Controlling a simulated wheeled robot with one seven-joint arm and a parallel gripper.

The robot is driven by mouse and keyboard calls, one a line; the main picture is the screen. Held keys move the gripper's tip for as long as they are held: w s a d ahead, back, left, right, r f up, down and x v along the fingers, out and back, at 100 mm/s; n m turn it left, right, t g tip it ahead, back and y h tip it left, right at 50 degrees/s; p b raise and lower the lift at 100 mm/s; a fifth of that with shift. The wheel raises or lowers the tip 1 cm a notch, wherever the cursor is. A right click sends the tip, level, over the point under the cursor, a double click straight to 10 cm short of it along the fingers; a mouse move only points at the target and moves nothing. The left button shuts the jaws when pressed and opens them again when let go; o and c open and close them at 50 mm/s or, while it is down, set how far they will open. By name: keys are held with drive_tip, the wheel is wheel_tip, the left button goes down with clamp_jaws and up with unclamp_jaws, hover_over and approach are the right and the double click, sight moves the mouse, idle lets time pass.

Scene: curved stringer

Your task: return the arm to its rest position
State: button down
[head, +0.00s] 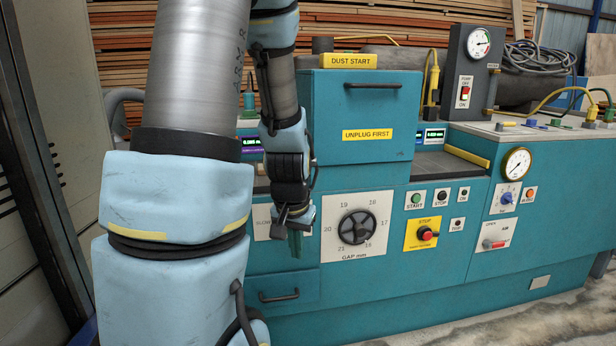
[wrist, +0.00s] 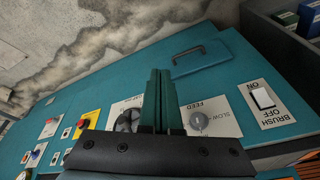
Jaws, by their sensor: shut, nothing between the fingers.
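My arm (head: 195,75) in blue and grey fills the left and centre of the head view. My gripper (head: 294,240) hangs at its end, fingers down, in front of the teal machine (head: 360,280), left of the gap handwheel. In the wrist view my gripper (wrist: 162,72) shows two dark green fingers side by side, shut with nothing between them. They stand between the black handwheel (wrist: 128,120) and the grey feed knob (wrist: 198,121). I cannot tell whether the fingertips touch the machine's front.
The handwheel (head: 358,227) sits right of my gripper. A red stop button (head: 425,233) and a pressure gauge (head: 516,163) are farther right. A drawer handle (head: 279,295) sticks out below. A white brush switch (wrist: 263,97) shows in the wrist view. Concrete floor (head: 540,320) lies in front.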

drive_tip(key=s+a+r+n+g, duration=0.1)
drive_tip(key=s+a+r+n, duration=0.3)
drive_tip(key=s, duration=0.3)
wheel_tip(320, 180, up, 15)
drive_tip(key=m+p, duration=0.1)
drive_tip(key=p, duration=1.4)
drive_tip(key=shift+a+f, duration=0.15)
drive_tip(key=shift+f, duration=0.05)
drive_tip(key=shift+w, duration=0.1)
